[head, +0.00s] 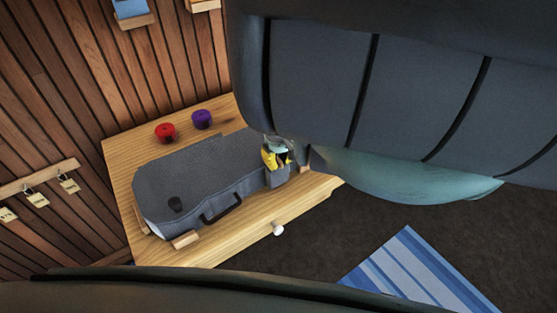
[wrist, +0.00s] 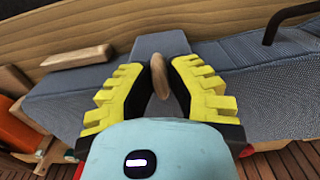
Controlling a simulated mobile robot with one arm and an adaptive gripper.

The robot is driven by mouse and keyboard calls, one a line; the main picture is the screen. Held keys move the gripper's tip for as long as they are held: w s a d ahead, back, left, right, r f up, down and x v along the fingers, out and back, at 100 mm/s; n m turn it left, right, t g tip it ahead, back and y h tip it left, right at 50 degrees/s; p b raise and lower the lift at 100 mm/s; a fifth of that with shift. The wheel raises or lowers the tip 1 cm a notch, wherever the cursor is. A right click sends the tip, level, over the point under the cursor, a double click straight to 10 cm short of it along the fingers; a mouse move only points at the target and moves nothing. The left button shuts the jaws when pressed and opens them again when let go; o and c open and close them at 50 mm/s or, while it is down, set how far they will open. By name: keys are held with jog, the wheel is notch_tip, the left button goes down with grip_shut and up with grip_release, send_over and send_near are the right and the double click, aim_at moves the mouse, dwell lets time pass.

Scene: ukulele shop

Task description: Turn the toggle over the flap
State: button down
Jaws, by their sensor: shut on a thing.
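A grey fabric case (head: 165,190) lies on a wooden table; its grey cloth also fills the middle of the wrist view (wrist: 255,85). My gripper (head: 276,160) is at the right end of the case, partly hidden by my arm in the head view. In the wrist view my gripper's (wrist: 160,76) black and yellow fingers are shut on a small oval wooden toggle (wrist: 160,78). A grey cloth piece that looks like the flap (wrist: 161,42) lies just beyond the fingertips. The toggle is hidden in the head view.
A red roll (head: 165,132) and a purple roll (head: 202,119) stand behind the case. A dark handle (head: 221,207) is on its front side. A wooden block (wrist: 78,57) lies beside the case.

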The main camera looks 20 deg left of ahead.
aim_at(278, 160)
dwell(0.5)
jog(key=c, duration=0.9)
grip_release()
jog(key=shift+r, duration=0.1)
notch_tip(278, 160, up, 7)
jog(key=shift+w+f, duration=0.1)
jog(key=shift+f, duration=0.05)
jog(key=shift+r, duration=0.3)
